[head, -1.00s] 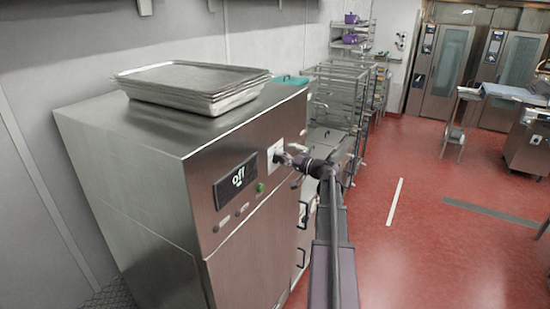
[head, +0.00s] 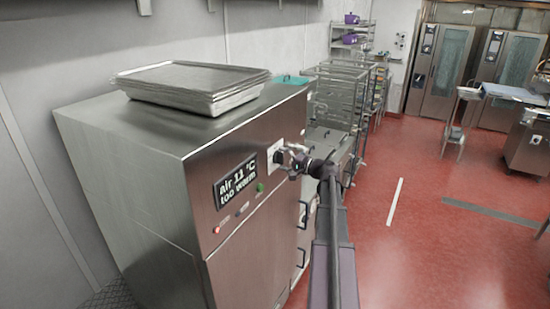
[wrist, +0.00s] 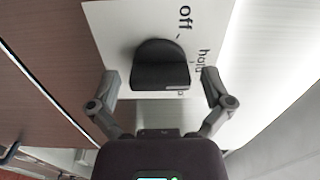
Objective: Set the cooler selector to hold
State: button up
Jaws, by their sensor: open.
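The cooler selector is a black knob (wrist: 160,66) on a white plate (wrist: 110,30), seen in the wrist view. The plate reads "off" above the knob and "hold" to its right; a lower label is mostly hidden. I cannot tell surely which label the knob points to. My gripper (wrist: 160,80) is open, with one finger on each side of the knob, apart from it. In the head view my gripper (head: 290,156) is at the plate on the cabinet front. The cooler's display (head: 237,182) reads "Air 11 °C too warm".
Stacked trays (head: 195,85) lie on top. A wire rack (head: 345,95) stands behind. The red floor (head: 420,240) at right is mostly clear.

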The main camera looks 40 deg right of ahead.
jog(key=v, duration=0.7)
dwell(0.5)
dwell(0.3)
jog(key=shift+s, duration=0.1)
